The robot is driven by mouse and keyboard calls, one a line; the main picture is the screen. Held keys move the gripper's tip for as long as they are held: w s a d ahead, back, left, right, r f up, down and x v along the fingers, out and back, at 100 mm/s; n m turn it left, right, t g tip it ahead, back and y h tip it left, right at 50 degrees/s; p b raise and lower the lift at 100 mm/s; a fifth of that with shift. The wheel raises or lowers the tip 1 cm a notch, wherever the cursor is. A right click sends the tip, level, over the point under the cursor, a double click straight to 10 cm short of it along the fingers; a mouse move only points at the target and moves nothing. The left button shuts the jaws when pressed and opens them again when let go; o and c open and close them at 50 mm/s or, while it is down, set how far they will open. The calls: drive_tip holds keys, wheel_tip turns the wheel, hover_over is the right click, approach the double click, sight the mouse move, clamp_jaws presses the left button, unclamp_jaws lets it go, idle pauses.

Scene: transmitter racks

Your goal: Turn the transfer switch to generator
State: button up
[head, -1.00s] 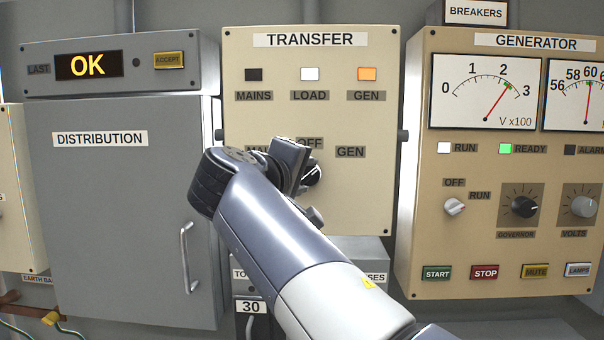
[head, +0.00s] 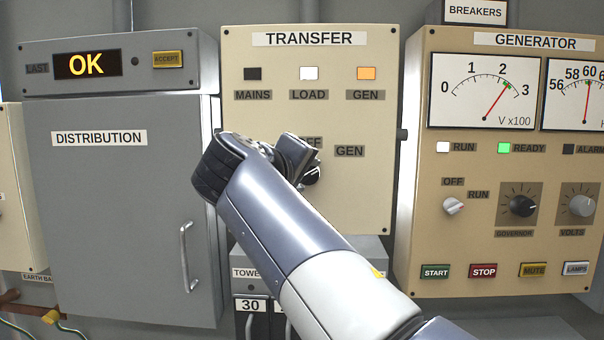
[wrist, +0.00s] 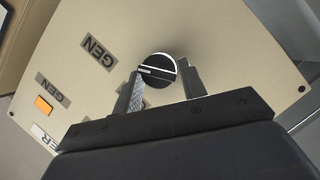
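The transfer panel (head: 365,205) has a black rotary switch (head: 312,176) below its lamps. My arm hides part of the switch and its labels in the head view; the GEN label (head: 350,151) shows at its right. In the wrist view, the switch (wrist: 158,70) shows a white line running roughly left to right, towards the picture's left. My gripper (wrist: 160,82) is open, with one finger on either side of the knob. Whether the fingers touch it I cannot tell. In the head view, my gripper (head: 303,165) is at the switch.
The panel's MAINS lamp (head: 253,74) is dark, LOAD (head: 309,73) is white and GEN (head: 367,73) is orange. The generator panel (head: 420,215) stands to the right. The grey distribution cabinet (head: 90,230), with its handle (head: 187,257), stands to the left.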

drive_tip(key=o, duration=0.4)
drive_tip(key=v, duration=1)
drive_tip(key=shift+s+a+b, duration=0.15)
drive_tip(key=shift+s+b, duration=0.2)
drive_tip(key=shift+b, duration=0.05)
drive_tip(key=x, duration=1)
drive_tip(key=shift+w+p, duration=0.4)
drive_tip(key=shift+s+r, duration=0.1)
